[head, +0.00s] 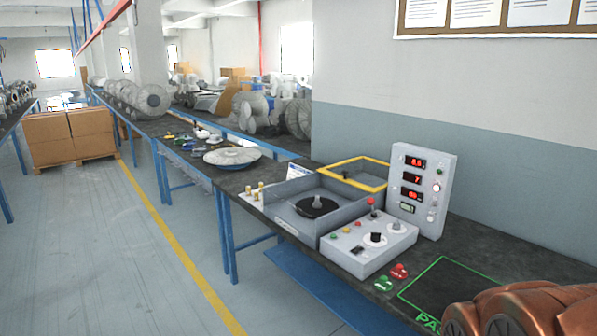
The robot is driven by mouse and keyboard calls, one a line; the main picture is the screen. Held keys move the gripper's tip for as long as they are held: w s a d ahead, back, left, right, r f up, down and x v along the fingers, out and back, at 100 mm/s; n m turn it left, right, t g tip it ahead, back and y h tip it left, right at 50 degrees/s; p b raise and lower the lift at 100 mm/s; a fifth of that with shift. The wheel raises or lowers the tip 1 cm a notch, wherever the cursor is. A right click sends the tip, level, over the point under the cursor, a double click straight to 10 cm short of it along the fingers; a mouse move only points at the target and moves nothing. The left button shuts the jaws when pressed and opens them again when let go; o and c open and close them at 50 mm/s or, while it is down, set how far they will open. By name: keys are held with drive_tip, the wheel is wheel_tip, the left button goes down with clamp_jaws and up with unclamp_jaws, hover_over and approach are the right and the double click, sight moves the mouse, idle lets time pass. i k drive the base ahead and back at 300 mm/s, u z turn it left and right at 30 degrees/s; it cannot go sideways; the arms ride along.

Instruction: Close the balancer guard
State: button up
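The balancer (291,225) is a grey open-topped box on the dark bench, right of centre in the head view. A black disc (316,207) with a pale hub sits inside it. The guard (372,184) is a yellow-edged frame at the back of the box. It stands open, away from the box's top opening, so the disc is uncovered. My gripper is not in view, so its state does not show.
A control box (368,244) with knobs stands right of the balancer, with an upright display panel (420,187) behind. Red (399,271) and green (383,284) pieces lie in front. A green-outlined area (451,284) is beside them.

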sight(323, 170)
drive_tip(key=u, duration=0.45)
drive_tip(key=i, duration=0.85)
drive_tip(key=u, duration=0.45)
drive_tip(key=i, duration=1.4)
drive_tip(key=z, duration=0.95)
drive_tip(key=i, duration=0.5)
drive_tip(key=z, duration=0.3)
